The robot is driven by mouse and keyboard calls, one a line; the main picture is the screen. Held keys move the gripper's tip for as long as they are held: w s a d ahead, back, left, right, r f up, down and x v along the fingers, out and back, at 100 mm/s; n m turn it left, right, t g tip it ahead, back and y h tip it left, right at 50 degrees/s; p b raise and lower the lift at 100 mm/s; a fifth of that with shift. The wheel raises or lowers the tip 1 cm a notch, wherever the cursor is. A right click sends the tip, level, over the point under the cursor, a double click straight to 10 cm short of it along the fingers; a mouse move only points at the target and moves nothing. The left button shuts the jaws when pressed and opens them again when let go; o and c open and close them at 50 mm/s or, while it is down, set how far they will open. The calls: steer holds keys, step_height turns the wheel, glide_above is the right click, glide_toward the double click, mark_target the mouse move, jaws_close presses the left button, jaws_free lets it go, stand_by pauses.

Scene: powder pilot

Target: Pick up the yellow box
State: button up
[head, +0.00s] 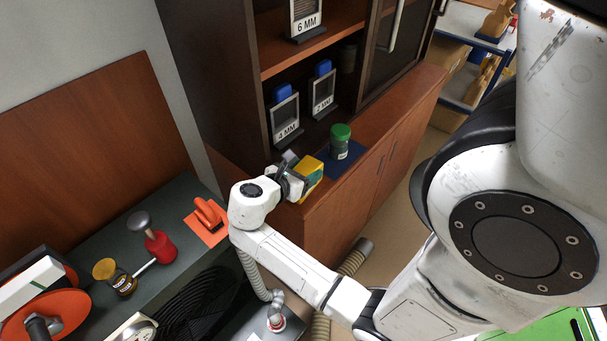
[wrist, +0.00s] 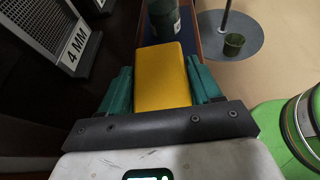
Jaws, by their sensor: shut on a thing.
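The yellow box (head: 309,171) is at my gripper at the front left of the wooden cabinet's ledge in the head view. In the wrist view the yellow box (wrist: 162,76) sits between the two green fingers of my gripper (wrist: 162,88). The fingers are shut on its sides. Whether the box touches the ledge beneath it cannot be told. A jar with a green lid (head: 340,134) stands just beyond the box on a blue mat (head: 352,152); the jar also shows at the top of the wrist view (wrist: 164,18).
The cabinet (head: 350,195) holds sieve frames marked 4 MM (head: 285,115) and 2 MM (head: 323,92) beside the box. At left, a dark bench (head: 180,205) carries an orange scoop (head: 208,214), a red-based tool (head: 160,246) and a small jar (head: 115,277).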

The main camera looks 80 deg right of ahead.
mark_target(304, 171)
steer(key=shift+r, duration=0.5)
step_height(304, 171, up, 3)
steer(key=shift+f, duration=0.2)
steer(key=s+r+p, duration=0.1)
steer(key=s+r, duration=0.8)
steer(key=s, duration=0.5)
steer(key=shift+a+r, duration=0.25)
steer(key=shift+a, duration=0.2)
